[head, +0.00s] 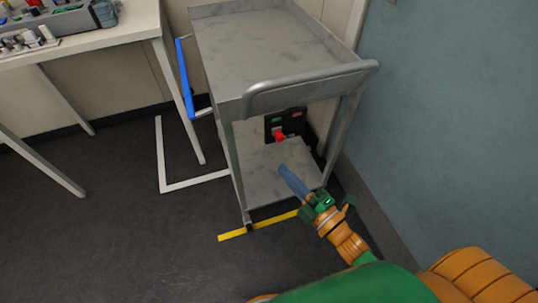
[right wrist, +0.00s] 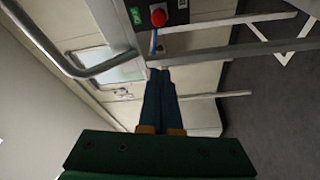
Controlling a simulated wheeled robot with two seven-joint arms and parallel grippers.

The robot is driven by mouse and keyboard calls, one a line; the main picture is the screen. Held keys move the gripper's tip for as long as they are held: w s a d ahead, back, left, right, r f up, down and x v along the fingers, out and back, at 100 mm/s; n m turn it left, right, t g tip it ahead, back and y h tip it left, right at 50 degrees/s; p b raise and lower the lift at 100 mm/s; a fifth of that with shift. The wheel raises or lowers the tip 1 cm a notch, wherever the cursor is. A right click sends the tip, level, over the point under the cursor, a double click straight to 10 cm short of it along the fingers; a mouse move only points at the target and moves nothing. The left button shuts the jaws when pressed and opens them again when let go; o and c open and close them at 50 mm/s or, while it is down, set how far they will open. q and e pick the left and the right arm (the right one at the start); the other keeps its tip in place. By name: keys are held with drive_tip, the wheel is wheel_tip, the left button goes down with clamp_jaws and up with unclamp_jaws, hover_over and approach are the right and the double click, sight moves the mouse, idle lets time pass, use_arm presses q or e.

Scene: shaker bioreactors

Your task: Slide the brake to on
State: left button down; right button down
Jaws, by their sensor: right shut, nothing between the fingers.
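A black brake panel (head: 285,124) sits low on the cart, just above its lower shelf. It carries a green label at its left, a red label at its right and a red knob (head: 280,137) below the green label. In the right wrist view the red knob (right wrist: 158,17) shows at the top, right of a green label. My right gripper (head: 281,168) has blue fingers, which are together and empty. It is over the lower shelf, in front of and below the knob, apart from it. My left gripper is not in view.
The grey cart (head: 265,45) has a handle (head: 310,88) above my right arm, and legs either side. A blue wall (head: 450,110) stands at the right. A white table (head: 90,40) with lab items is at the left. Yellow tape (head: 232,236) marks the floor.

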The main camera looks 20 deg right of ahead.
sight(280, 137)
drive_tip(key=shift+r, duration=0.3)
drive_tip(key=w, duration=0.9)
drive_tip(key=shift+w+d+f, duration=0.15)
drive_tip(key=shift+w, duration=0.1)
